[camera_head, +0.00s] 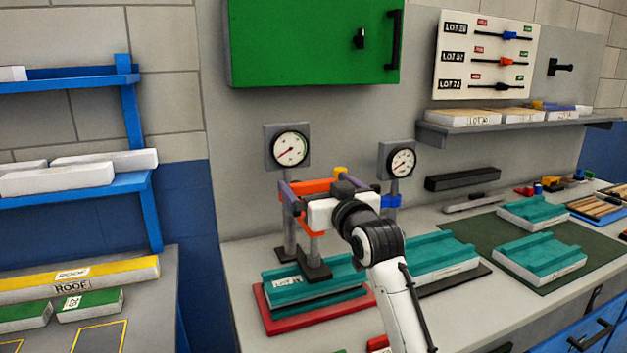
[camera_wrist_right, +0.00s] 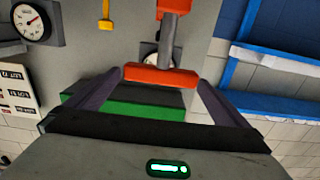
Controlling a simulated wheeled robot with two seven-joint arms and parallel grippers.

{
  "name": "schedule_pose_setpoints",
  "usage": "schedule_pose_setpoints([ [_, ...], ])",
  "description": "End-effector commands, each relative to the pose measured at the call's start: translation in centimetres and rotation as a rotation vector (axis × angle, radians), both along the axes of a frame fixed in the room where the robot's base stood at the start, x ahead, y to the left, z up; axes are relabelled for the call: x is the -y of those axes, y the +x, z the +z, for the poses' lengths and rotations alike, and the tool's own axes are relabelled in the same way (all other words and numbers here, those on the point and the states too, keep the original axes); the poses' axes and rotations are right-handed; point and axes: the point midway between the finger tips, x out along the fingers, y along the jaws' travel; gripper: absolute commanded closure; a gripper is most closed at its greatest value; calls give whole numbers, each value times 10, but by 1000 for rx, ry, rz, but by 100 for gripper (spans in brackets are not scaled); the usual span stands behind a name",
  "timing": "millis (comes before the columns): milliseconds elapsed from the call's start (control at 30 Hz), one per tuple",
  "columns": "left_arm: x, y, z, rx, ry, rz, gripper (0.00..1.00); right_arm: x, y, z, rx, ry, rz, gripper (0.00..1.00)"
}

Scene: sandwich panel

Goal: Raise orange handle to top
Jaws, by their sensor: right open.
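The orange handle (camera_head: 318,186) is a horizontal bar on the grey post of the left press, below the left gauge. In the right wrist view, which is upside down, the orange handle (camera_wrist_right: 160,76) lies between the tips of two dark purple fingers. A lower orange part (camera_head: 311,231) of the same press is partly hidden by my gripper. My left gripper is not in view.
A teal panel (camera_head: 300,280) lies on a red base (camera_head: 262,312) under the press. A green cabinet (camera_head: 300,45) hangs above. Gauges (camera_head: 290,148) are behind.

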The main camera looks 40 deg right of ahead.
Motion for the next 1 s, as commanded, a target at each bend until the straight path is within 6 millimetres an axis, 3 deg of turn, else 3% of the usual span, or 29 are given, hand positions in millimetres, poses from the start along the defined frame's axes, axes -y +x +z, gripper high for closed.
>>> schedule_pose_setpoints([
  [200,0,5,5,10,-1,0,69,4,16,0,1,0,0,0],
  [467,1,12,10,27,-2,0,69,4,17,0,1,0,0,0],
  [800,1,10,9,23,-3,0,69,4,17,0,0,0,0,54],
  [900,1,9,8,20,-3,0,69,4,17,4,2,0,0,54],
  [1000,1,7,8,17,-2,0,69,4,17,22,7,-2,1,55],
])
